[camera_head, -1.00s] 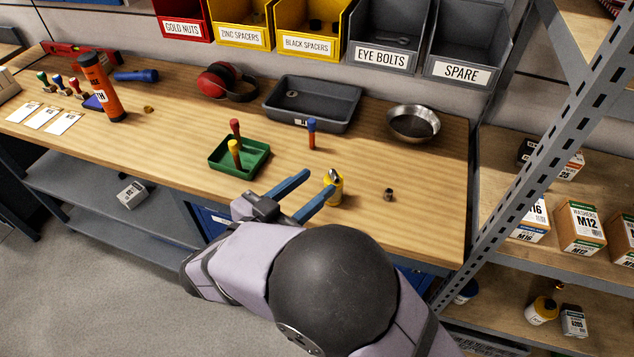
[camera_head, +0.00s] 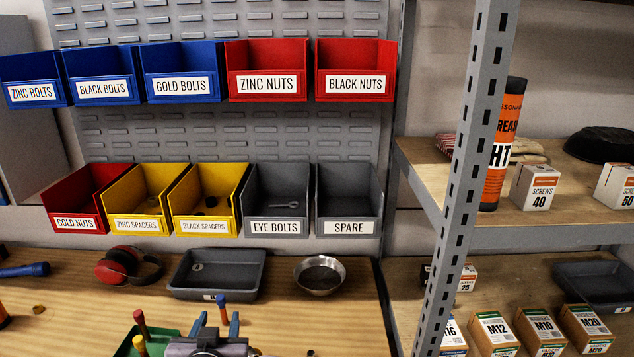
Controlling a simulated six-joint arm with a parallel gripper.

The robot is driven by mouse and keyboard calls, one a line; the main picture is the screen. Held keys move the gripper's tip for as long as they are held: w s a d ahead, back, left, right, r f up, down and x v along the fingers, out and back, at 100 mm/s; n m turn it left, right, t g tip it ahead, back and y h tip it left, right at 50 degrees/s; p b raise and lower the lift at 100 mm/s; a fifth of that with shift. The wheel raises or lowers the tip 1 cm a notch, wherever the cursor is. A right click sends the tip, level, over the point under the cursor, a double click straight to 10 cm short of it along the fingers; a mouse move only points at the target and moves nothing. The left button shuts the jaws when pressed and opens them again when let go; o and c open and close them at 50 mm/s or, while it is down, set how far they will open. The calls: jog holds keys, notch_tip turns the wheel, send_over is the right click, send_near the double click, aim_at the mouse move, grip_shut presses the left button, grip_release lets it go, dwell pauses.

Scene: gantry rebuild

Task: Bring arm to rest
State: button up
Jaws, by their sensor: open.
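My gripper (camera_head: 216,325) is at the bottom edge of the head view, over the wooden workbench (camera_head: 290,305). Its two blue fingers stand apart, open, and I see nothing held between them. A blue-topped handle (camera_head: 222,306) shows just beyond the fingers; its lower part is hidden by my gripper. The green tray (camera_head: 128,347) with a red handle (camera_head: 140,322) and a yellow one (camera_head: 139,344) is just left of my gripper, partly cut off. The rest of my arm is out of frame.
A grey tray (camera_head: 218,294), a metal bowl (camera_head: 320,275) and red ear defenders (camera_head: 128,268) stand at the bench's back. Labelled bins, including the spare bin (camera_head: 348,228), hang above. A shelf upright (camera_head: 464,190) rises at right, before shelves with boxes.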

jog(key=d+n+g+y, duration=0.1)
jog(key=d, duration=0.1)
jog(key=s+d+n+g+y+p, duration=0.1)
jog(key=d+n+g, duration=0.1)
jog(key=s+d+n+g+y+p, duration=0.1)
jog(key=g, duration=0.1)
jog(key=shift+s+d, duration=0.1)
jog(key=shift+d, duration=0.3)
jog(key=s+d+f+g, duration=0.1)
jog(key=d+f, duration=0.1)
jog(key=d, duration=0.2)
jog(key=s+d+f+g+h+b, duration=0.1)
jog(key=s+d+f, duration=0.1)
jog(key=d+f, duration=0.1)
jog(key=s+d+f+g+h, duration=0.1)
jog(key=d+f, duration=0.1)
jog(key=d, duration=0.3)
jog(key=shift+s+d+f+m+g+b, duration=0.2)
jog(key=shift+s+d+m+g+b, duration=0.1)
jog(key=shift+s+m+b, duration=0.1)
jog(key=s+d+f+m+g+h+b, duration=0.1)
jog(key=s+d+f+m+g, duration=0.1)
jog(key=s+d, duration=0.4)
jog(key=s+d+f+m+g+h+b, duration=0.1)
jog(key=s+d+f, duration=0.3)
jog(key=d, duration=0.6)
jog(key=shift+s+d+m+g+h, duration=0.2)
jog(key=shift+s+m+g+h, duration=0.2)
jog(key=shift+s+g+h, duration=0.6)
